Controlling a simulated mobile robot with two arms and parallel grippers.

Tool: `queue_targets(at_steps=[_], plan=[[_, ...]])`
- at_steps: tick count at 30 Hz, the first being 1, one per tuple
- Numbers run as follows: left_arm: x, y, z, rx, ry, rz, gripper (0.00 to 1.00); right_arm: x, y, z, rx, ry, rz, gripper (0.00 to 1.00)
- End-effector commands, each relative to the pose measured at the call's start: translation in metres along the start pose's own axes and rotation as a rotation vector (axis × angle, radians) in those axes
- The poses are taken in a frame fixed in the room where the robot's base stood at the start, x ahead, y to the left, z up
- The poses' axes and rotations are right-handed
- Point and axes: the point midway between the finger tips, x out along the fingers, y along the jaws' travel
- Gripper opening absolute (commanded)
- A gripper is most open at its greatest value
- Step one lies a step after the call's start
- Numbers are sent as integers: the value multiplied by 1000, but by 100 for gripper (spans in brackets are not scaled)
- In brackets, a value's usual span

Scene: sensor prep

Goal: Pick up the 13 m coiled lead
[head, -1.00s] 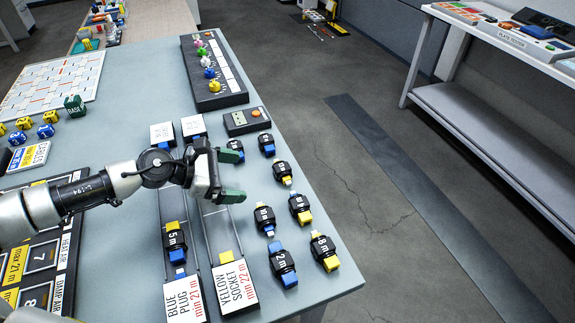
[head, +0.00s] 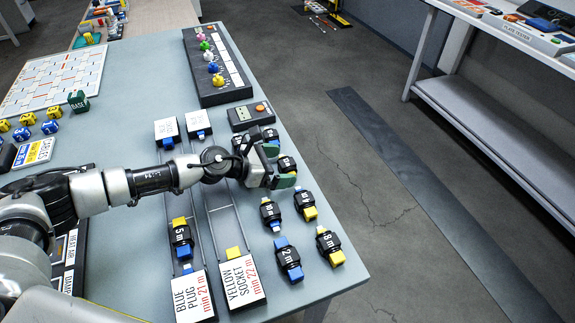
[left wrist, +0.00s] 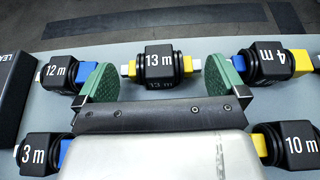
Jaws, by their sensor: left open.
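In the head view the lead (head: 288,163) is partly hidden by my left gripper (head: 279,167). That gripper is open and empty, its jaws pointing right. In the left wrist view its two green-padded fingers (left wrist: 160,80) stand either side of the lead, apart from it. How high the fingertips are above the table is not clear. My right gripper is not in view.
Close by lie the 12 m lead (left wrist: 62,72), 4 m lead (left wrist: 268,64), 3 m lead (left wrist: 40,152) and 10 m lead (left wrist: 292,146). A dark box (head: 252,115) is beyond. Two railed trays, "blue plug" (head: 193,296) and "yellow socket" (head: 241,281), are left of the leads.

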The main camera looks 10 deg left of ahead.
Motion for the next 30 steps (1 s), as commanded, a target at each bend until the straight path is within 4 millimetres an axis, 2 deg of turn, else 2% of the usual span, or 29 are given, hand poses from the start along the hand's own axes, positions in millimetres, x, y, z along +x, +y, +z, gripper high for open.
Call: queue_targets(at_steps=[9, 19, 30], plan=[[6, 0, 0, 1, 0, 1, 98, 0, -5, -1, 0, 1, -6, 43], [5, 0, 0, 1, 0, 1, 49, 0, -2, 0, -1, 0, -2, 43], [2, 0, 7, 4, 0, 1, 49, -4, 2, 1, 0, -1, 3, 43]])
